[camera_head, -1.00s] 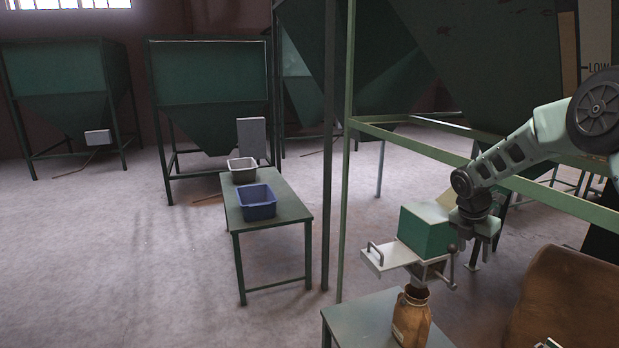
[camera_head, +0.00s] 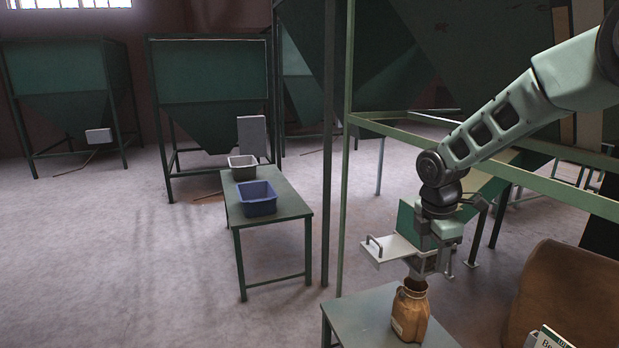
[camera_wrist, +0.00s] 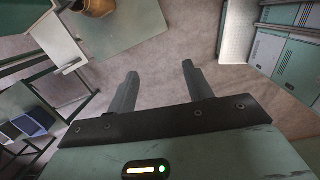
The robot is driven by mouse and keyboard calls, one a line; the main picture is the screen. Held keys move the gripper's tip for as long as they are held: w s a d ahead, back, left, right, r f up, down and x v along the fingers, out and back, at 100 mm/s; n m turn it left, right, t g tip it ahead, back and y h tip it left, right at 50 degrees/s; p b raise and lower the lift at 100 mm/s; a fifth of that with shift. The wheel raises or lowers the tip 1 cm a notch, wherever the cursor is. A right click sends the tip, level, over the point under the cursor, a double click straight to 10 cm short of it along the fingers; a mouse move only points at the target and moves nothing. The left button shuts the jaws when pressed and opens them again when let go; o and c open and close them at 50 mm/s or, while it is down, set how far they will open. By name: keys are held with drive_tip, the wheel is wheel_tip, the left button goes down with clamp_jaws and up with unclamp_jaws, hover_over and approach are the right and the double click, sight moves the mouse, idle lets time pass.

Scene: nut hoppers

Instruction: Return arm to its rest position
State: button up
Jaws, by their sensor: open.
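My gripper (camera_wrist: 158,88) shows in the wrist view with its two fingers spread apart and nothing between them; the floor is seen beyond. In the head view my gripper (camera_head: 447,268) hangs below my wrist, in front of the green hopper outlet, and its fingers are only partly clear. My arm reaches in from the upper right with its elbow side high. The brown jar (camera_head: 411,312) stands upright on the near green table, below and left of my gripper.
The hopper outlet's pale sliding plate (camera_head: 388,249) sticks out above the near table (camera_head: 358,318). Green frame bars (camera_head: 490,158) run close behind my arm. A far table holds a blue bin (camera_head: 257,198) and a grey bin (camera_head: 243,168). A brown sack (camera_head: 570,290) stands at right.

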drive_tip(key=s+a+r+m+y+b, duration=0.15)
drive_tip(key=s+a+m, duration=0.35)
drive_tip(key=s+a, duration=0.8)
drive_tip(key=s+f+m+g+b, duration=0.1)
drive_tip(key=s+m, duration=0.6)
drive_tip(key=s, duration=1.5)
drive_tip(key=shift+s+f+b, duration=0.15)
drive_tip(key=shift+f+b, duration=0.05)
drive_tip(key=shift+b, duration=0.35)
drive_tip(key=shift+d, duration=0.1)
